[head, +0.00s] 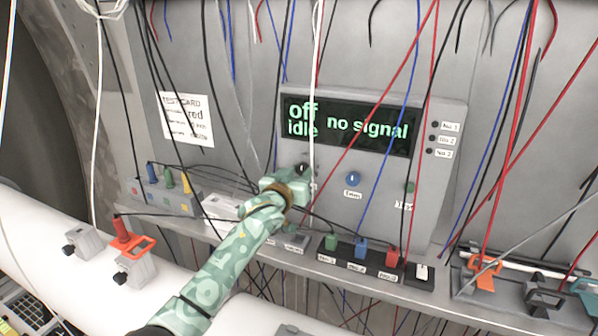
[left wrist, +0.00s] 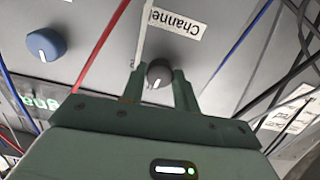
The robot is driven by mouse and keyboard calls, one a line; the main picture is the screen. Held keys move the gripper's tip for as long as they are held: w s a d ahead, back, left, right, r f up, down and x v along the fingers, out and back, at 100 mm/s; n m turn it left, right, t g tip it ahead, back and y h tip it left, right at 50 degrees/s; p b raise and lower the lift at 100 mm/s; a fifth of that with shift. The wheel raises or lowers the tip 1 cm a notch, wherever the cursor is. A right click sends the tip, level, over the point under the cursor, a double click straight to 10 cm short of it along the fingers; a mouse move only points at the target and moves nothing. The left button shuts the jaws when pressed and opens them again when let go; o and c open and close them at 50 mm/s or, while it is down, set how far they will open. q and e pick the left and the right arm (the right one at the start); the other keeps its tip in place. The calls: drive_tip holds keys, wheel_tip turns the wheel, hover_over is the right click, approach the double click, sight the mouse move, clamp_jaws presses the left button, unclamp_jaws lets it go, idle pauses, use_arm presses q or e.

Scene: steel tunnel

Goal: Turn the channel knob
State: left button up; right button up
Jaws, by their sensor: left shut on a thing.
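The channel knob (left wrist: 158,72) is dark with a white pointer line, and a "Channel" label (left wrist: 176,20) is beside it in the left wrist view. My left gripper (left wrist: 159,85) is shut on it, one finger on each side. In the head view my left gripper (head: 299,179) is at the front of the grey panel (head: 440,180), and the knob (head: 302,169) shows just past the fingers. The panel's display (head: 348,127) reads "off", "idle" and "no signal". My right gripper is in neither view.
A blue knob (head: 353,178) and a green knob (head: 409,187) are to the right on the panel. A test card (head: 186,119) with "red" hangs at the left. Loose cables cross the panel. Coloured plugs (head: 361,247) line the ledge below.

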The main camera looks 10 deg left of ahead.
use_arm(q)
drive_tip(key=m+p, duration=0.1)
drive_tip(key=m, duration=0.1)
drive_tip(key=shift+r+m, duration=0.1)
drive_tip(key=shift+m, duration=0.2)
drive_tip(key=m+p, duration=0.1)
drive_tip(key=m, duration=0.1)
drive_tip(key=shift+m, duration=0.3)
drive_tip(key=m+p, duration=0.1)
drive_tip(key=m, duration=0.2)
drive_tip(key=shift+m, duration=0.3)
drive_tip(key=m, duration=0.3)
drive_tip(key=shift+m+p, duration=0.3)
drive_tip(key=m, duration=0.5)
drive_tip(key=shift+p, duration=0.35)
drive_tip(key=shift+m, duration=2.4)
drive_tip(key=shift+f, duration=0.2)
drive_tip(key=o, duration=1)
drive_tip(key=shift+c, duration=0.2)
drive_tip(key=shift+p, duration=0.3)
